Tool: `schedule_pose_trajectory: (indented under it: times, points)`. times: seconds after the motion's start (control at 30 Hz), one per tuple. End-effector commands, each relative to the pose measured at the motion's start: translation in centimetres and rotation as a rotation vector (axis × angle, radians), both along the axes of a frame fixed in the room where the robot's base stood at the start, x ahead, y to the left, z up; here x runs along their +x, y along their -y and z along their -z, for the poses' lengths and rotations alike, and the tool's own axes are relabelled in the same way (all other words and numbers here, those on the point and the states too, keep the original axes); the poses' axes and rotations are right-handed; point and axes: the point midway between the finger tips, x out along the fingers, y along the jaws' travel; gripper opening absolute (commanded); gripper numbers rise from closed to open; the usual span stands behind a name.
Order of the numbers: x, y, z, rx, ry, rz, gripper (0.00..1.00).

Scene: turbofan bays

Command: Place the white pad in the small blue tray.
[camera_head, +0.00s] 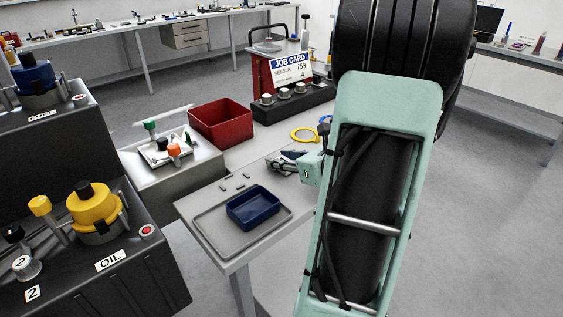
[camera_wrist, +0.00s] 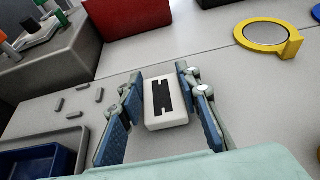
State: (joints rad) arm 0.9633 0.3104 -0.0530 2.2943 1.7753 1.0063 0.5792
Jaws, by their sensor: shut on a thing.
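The white pad (camera_wrist: 167,122), a small block with a black marking on its top, sits between the blue-padded fingers of my gripper (camera_wrist: 161,88) in the wrist view. My gripper is shut on it; I cannot tell whether the pad touches the table. In the head view my gripper (camera_head: 289,162) is over the bench, behind and to the right of the small blue tray, and the pad is not clear there. The small blue tray (camera_head: 253,208) is empty and lies on a flat grey tray (camera_head: 212,228). Its corner also shows at the lower left of the wrist view (camera_wrist: 40,160).
Several small grey pegs (camera_head: 235,182) lie behind the blue tray. A red bin (camera_head: 221,122) stands farther back, with a yellow ring (camera_head: 304,136) to its right. A black OIL unit (camera_head: 125,255) stands at left. The bench between gripper and blue tray looks mostly clear.

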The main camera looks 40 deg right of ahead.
Motion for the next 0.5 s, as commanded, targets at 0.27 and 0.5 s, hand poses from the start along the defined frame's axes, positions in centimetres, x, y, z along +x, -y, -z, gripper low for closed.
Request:
schedule_pose_trajectory:
  times: [0.27, 0.5]
  points:
    - [-0.01, -0.02, 0.19, 0.000, 0.001, 0.000, 0.15]
    - [-0.01, -0.03, 0.44, 0.000, 0.001, -0.001, 0.43]
